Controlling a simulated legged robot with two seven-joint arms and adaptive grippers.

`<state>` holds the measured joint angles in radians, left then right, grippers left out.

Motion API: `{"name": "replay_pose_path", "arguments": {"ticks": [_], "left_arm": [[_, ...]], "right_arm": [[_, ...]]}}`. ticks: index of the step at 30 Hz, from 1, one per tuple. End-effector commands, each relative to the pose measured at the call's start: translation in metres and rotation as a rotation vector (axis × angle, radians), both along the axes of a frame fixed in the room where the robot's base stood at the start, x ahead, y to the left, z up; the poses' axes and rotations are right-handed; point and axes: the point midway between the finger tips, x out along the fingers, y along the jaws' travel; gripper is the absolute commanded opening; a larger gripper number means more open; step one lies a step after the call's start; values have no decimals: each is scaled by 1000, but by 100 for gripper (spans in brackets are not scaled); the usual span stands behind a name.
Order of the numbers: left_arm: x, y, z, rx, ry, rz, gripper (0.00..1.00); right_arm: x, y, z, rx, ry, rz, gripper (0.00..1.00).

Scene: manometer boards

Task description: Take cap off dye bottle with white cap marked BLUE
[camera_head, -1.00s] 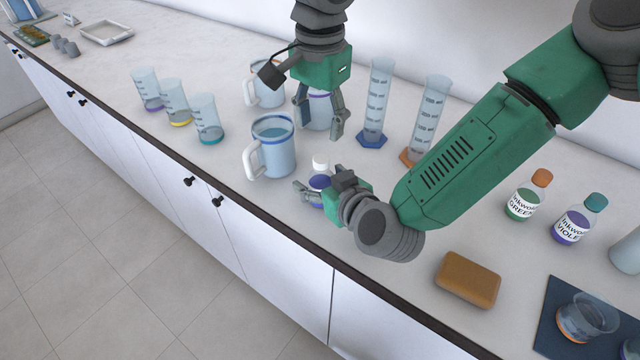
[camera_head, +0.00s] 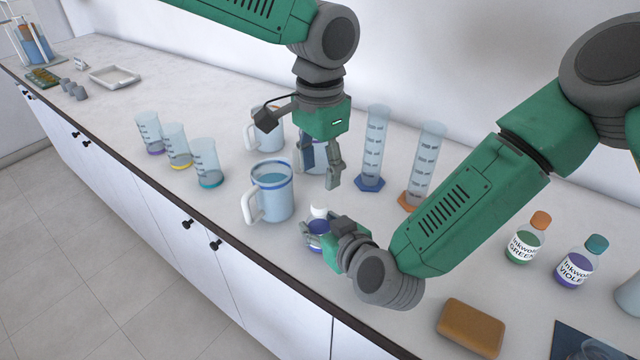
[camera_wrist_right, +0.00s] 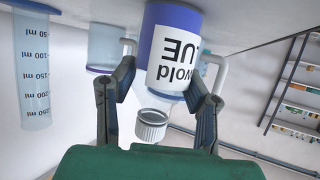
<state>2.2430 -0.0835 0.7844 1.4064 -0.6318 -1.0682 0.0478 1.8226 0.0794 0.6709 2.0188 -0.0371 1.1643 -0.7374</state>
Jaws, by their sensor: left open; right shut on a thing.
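The BLUE dye bottle (camera_head: 317,243) stands upright near the bench's front edge, with its white cap (camera_head: 318,212) on top. The right wrist view shows the bottle (camera_wrist_right: 174,45) upside down, with part of the label reading "UE" and the ribbed white cap (camera_wrist_right: 152,124) on its neck. My right gripper (camera_head: 314,232) is shut on the bottle's body, one finger on each side, as its wrist view also shows (camera_wrist_right: 160,88). My left gripper (camera_head: 318,174) is open and empty, pointing down above and slightly behind the cap, apart from it.
A blue-rimmed mug (camera_head: 272,193) stands close to the bottle's left; other mugs (camera_head: 266,130) stand behind. Measuring cylinders (camera_head: 373,148) are behind right. GREEN (camera_head: 524,243) and VIOLET (camera_head: 575,267) bottles and a brown block (camera_head: 470,327) are right. Small beakers (camera_head: 205,163) stand left.

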Motion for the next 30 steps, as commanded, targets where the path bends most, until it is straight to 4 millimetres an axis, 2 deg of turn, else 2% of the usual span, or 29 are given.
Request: {"name": "replay_pose_path", "arguments": {"ticks": [30], "left_arm": [[1, -1, 0, -6, 3, -2316, 44]], "right_arm": [[-2, 0, -2, -2, 6, 2, 0]]}}
